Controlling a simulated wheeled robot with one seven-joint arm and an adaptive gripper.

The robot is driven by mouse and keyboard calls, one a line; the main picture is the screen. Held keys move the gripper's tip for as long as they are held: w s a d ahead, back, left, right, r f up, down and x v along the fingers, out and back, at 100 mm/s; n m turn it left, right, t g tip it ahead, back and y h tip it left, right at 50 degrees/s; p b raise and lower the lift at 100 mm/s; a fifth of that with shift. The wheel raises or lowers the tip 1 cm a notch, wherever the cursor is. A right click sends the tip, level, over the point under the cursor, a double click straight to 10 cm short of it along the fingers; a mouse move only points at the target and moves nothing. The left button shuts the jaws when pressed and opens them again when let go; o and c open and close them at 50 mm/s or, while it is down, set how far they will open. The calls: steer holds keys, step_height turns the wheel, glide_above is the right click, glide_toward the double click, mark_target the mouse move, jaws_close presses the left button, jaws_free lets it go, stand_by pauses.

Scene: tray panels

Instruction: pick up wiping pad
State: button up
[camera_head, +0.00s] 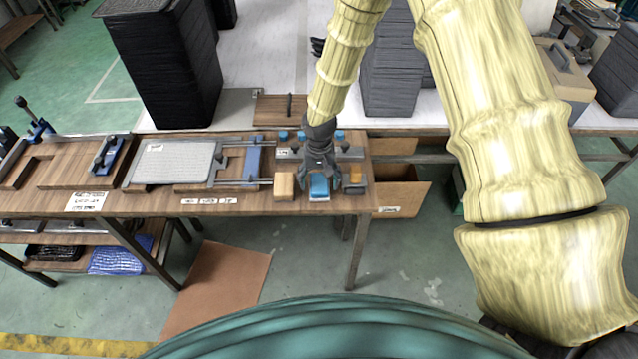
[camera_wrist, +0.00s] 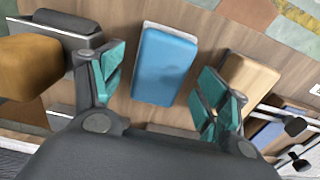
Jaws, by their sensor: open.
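A blue pad with a pale edge, which I take as the wiping pad (camera_head: 319,190), lies on the wooden bench near its front edge. In the wrist view the blue pad (camera_wrist: 166,62) lies between my two teal-lined fingers and apart from both. My gripper (camera_head: 322,180) points down over the pad, with part of the pad hidden behind it in the head view. In the wrist view my gripper (camera_wrist: 163,72) is open and empty. The exact height above the pad cannot be told.
A wooden block (camera_head: 284,186) sits close left of the pad. A grey block (camera_head: 354,189) and an orange block (camera_head: 355,171) sit close on the right. Blue-topped parts (camera_head: 283,136) stand behind. A grey plate in a frame (camera_head: 172,162) lies farther left.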

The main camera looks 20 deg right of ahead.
steer(key=shift+f, duration=0.5)
steer(key=c, duration=1.1)
steer(key=shift+r, duration=0.1)
steer(key=shift+r+b, duration=0.7)
steer(key=shift+r, duration=0.45)
steer(key=s+r+b, duration=0.1)
steer(key=s, duration=0.4)
steer(key=s+b, duration=0.2)
steer(key=s, duration=0.3)
steer(key=s+r+b, duration=0.1)
steer(key=s+b, duration=0.1)
steer(key=s, duration=0.4)
steer(key=shift+a+r, duration=0.3)
steer(key=shift+a, duration=0.1)
